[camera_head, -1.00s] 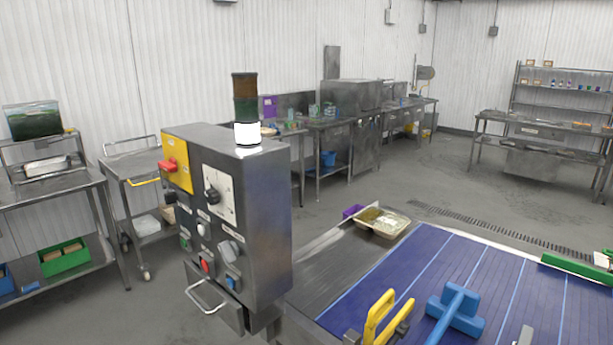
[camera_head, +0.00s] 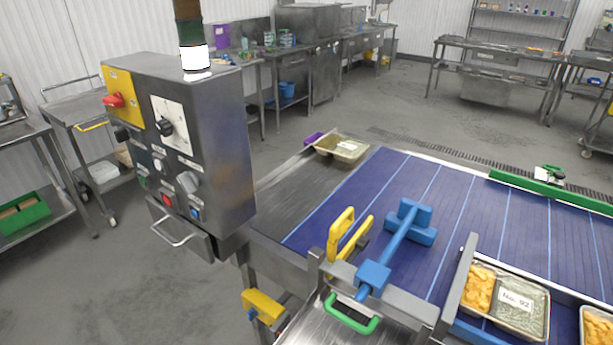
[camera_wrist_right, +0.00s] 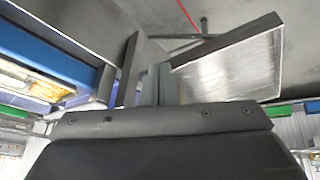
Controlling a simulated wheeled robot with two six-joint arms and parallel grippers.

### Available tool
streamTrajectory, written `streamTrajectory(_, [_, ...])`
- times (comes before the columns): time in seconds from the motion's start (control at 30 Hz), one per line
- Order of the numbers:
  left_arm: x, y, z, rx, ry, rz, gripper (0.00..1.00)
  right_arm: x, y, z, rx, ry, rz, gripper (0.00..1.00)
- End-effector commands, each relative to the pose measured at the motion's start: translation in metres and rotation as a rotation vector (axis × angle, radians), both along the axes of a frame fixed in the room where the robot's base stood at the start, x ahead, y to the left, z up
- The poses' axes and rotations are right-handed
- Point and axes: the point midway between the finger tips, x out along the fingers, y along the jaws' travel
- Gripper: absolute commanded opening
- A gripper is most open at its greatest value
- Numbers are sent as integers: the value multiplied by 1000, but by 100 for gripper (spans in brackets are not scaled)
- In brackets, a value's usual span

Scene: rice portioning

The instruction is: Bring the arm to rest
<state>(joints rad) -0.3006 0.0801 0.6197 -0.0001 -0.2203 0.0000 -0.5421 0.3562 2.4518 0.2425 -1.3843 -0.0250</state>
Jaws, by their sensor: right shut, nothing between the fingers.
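My right gripper (camera_wrist_right: 157,82) shows in the right wrist view. Its dark body fills the bottom of that view, and its narrow fingers are together with nothing seen between them. Grey metal frame pieces show close around and beyond the fingers; I cannot tell whether they touch. Neither gripper shows in the head view, and my left gripper is not seen at all.
Food trays (camera_head: 521,308) lie lower right.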

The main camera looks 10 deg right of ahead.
Motion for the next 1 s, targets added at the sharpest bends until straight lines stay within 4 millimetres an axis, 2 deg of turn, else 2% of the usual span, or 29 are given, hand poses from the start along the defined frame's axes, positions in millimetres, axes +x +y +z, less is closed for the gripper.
streamTrajectory(0.27, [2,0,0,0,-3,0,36,-45,11,-16,-18,160,-262,0])
streamTrajectory(0.47, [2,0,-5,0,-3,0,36,-29,2,-80,-22,188,-253,0])
streamTrajectory(0.67, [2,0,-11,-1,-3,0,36,-23,-3,-157,-16,218,-253,0])
streamTrajectory(0.87, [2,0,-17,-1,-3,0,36,-32,-6,-238,-9,250,-251,0])
streamTrajectory(1.0, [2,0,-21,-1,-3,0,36,-47,-7,-292,-5,273,-251,0])
